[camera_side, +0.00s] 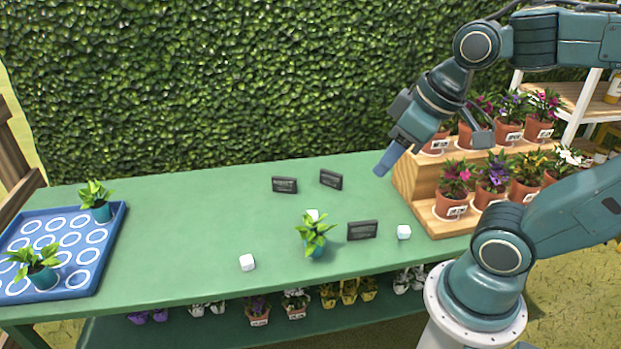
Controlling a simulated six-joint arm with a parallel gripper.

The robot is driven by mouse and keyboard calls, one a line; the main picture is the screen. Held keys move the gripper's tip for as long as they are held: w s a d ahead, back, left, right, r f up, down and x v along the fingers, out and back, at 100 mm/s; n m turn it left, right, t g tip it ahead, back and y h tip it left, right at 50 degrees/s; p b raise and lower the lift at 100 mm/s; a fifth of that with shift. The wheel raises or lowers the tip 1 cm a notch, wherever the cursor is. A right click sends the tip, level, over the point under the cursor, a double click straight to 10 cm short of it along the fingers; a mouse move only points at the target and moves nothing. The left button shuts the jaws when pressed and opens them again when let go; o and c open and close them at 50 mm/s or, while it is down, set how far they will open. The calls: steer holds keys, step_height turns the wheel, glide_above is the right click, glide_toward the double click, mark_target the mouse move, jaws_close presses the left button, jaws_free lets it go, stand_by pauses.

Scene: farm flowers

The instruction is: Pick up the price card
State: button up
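Three dark price cards stand on the green table: one (284,185) towards the back, one (331,179) just right of it and slightly angled, and one (362,230) nearer the front, beside a potted plant. I cannot tell which of them the task means. My gripper (432,157) hangs above the table's right part, in front of the wooden flower stand. Its two fingers are spread apart, with nothing seen between them. It is right of all three cards and apart from them.
A green plant in a teal pot (315,243) stands mid-table. A blue tray (112,238) holds two plants at left. A stepped wooden stand (421,188) holds several flowerpots.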

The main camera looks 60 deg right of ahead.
steer(key=w+d+f+n+g, duration=0.1)
steer(key=w+d+f+n, duration=0.1)
steer(key=w+d+f, duration=0.25)
steer(key=n+y, duration=0.3)
steer(key=n, duration=0.2)
glide_toward(365, 222)
steer(key=r, duration=0.1)
steer(key=shift+d+r+g, duration=0.2)
steer(key=shift+r+g, duration=0.05)
steer(key=shift+g, duration=0.15)
steer(key=shift+f, duration=0.1)
steer(key=shift+x, duration=4.05)
steer(key=shift+w+a+f, duration=0.1)
